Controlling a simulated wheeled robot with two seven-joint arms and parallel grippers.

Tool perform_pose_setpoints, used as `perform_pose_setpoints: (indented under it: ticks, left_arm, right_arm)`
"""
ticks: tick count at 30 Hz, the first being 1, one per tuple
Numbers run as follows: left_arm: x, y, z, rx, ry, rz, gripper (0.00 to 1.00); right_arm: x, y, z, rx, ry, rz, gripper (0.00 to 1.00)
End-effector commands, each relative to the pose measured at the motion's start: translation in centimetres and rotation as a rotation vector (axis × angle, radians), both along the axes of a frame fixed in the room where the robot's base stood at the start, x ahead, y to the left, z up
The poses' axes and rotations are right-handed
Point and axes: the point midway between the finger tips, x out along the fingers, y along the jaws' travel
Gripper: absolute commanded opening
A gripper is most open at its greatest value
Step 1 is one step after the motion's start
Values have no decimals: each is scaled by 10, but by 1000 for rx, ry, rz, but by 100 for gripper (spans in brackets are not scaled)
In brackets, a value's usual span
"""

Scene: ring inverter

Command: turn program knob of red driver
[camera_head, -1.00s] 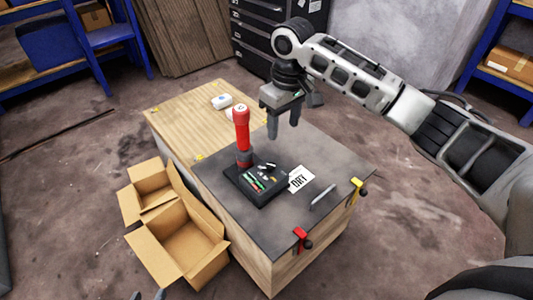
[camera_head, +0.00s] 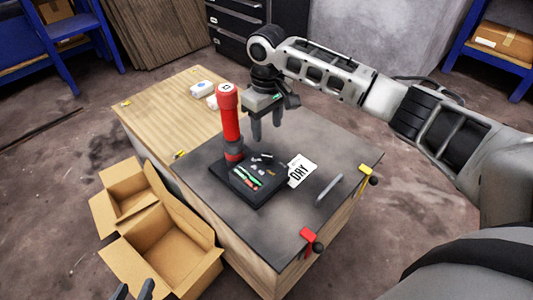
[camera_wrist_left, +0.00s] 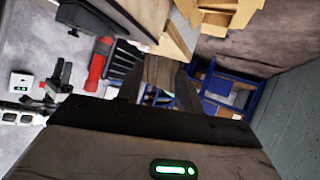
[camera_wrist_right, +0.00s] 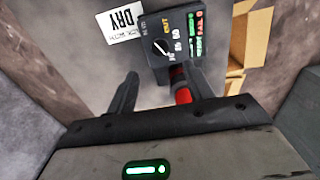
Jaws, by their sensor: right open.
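The red driver is an upright red tube (camera_head: 229,115) on a black base box (camera_head: 248,182) on the dark tabletop. In the right wrist view the box's panel (camera_wrist_right: 178,40) shows a round program knob (camera_wrist_right: 161,47) with a white mark and printed labels around it. My right gripper (camera_head: 267,130) is open and empty, fingers down, above and behind the box, right of the tube. My left gripper (camera_head: 134,291) is open and empty near the bottom edge, away from the driver.
A white card (camera_head: 301,170) and a grey pen-like stick (camera_head: 330,188) lie right of the box. A red clamp (camera_head: 308,236) and a yellow clamp (camera_head: 366,175) sit on the table edge. Open cardboard boxes (camera_head: 165,235) stand on the floor at left. Small white items (camera_head: 201,88) lie behind.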

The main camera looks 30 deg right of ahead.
Motion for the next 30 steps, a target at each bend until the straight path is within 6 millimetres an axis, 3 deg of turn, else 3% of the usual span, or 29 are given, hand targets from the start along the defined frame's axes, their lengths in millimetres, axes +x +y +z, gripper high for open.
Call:
perform_pose_setpoints:
  ticks: [3,12,18,26,27,30]
  left_arm:
    - [3,-2,-20,5,26,-10,36]
    - [7,-8,-43,-1,68,-27,36]
    - [8,-11,-51,0,86,-38,36]
    - [7,-12,-51,-3,86,-40,36]
    - [7,-12,-51,-3,86,-40,36]
    - [8,-12,-50,-3,84,-40,36]
  right_arm:
    - [-1,0,-31,0,2,0,52]
    - [0,1,-83,0,0,1,52]
    - [0,0,-95,-1,-1,2,52]
    - [0,1,-96,1,-2,2,52]
    - [0,1,-96,1,-2,2,49]
    - [0,1,-96,1,-2,2,21]
